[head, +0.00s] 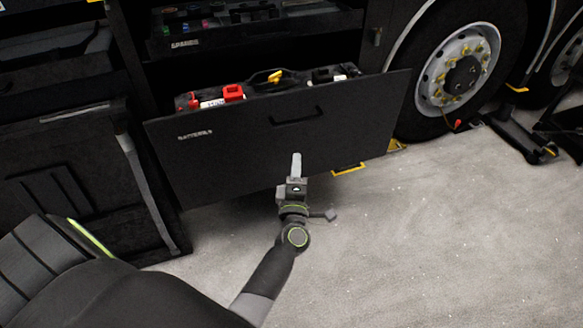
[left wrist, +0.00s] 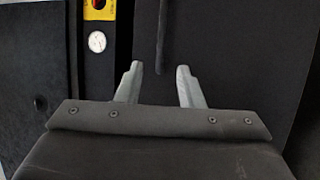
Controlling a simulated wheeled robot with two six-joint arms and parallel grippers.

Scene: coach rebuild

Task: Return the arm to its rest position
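My left gripper (head: 296,163) is in front of the black drawer front (head: 230,145), below its handle (head: 297,117). In the left wrist view the two grey fingers of this gripper (left wrist: 159,72) stand apart with nothing between them. A dark bar, which looks like the handle (left wrist: 163,38), shows beyond the fingertips and apart from them. My left forearm reaches up from the lower left of the head view. My right gripper is in neither view.
The drawer stands out from the bay with a red-capped battery (head: 232,93) and a yellow item (head: 274,77) inside. A wheel (head: 460,72) is at the upper right, with a black jack-like tool (head: 520,137) beside it. The pale floor (head: 440,235) at right is clear.

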